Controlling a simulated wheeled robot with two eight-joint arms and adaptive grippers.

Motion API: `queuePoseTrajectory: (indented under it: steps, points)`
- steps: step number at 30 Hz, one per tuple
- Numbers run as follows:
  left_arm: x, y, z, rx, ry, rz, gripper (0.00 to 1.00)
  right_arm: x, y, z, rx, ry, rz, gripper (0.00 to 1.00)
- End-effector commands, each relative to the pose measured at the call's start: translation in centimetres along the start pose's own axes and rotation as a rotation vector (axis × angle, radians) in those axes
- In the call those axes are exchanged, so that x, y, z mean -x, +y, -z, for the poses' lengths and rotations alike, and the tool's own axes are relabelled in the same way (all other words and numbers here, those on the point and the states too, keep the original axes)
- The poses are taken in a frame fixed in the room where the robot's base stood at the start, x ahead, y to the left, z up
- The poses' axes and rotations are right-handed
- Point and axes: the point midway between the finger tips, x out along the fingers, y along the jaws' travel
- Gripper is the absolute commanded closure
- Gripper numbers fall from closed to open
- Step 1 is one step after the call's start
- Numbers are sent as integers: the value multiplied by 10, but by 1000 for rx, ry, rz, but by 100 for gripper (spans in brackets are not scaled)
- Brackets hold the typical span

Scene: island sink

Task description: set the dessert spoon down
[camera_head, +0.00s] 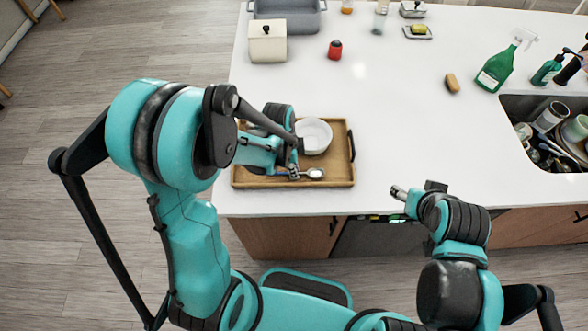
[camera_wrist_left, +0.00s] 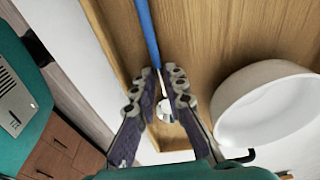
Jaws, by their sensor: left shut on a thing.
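The dessert spoon has a blue handle and a pale metal bowl (camera_head: 316,173). My left gripper (camera_head: 293,172) is shut on it, over the front part of the wooden tray (camera_head: 343,165). In the left wrist view the blue handle (camera_wrist_left: 148,35) runs up from between the fingertips (camera_wrist_left: 167,75), and the spoon's bowl shows between the fingers. I cannot tell whether the spoon touches the tray. My right gripper (camera_head: 399,193) is at the counter's front edge, away from the tray; its finger gap is unclear.
A white bowl (camera_head: 314,136) sits on the tray behind the spoon and shows beside the gripper in the left wrist view (camera_wrist_left: 265,105). The counter (camera_head: 400,130) right of the tray is clear.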

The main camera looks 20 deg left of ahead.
Motion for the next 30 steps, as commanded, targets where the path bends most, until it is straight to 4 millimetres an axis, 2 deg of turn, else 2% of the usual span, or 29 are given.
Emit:
queuePoseTrajectory:
  steps: [7,8,9,10,22,26,30]
  points:
    - [-4,0,0,0,0,0,100,-4,0,-3,0,0,0,44]
    - [-3,0,0,0,0,0,80,-3,0,-2,0,0,0,44]
    - [-3,0,0,0,0,0,70,-2,0,-2,0,0,0,44]
    - [-2,0,0,0,0,0,67,-2,0,-2,0,0,0,44]
    - [4,0,1,0,0,0,67,3,0,2,0,0,0,44]
    - [26,0,1,1,0,0,67,8,0,6,0,0,0,44]
    - [59,0,0,2,0,0,67,16,0,11,0,0,0,44]
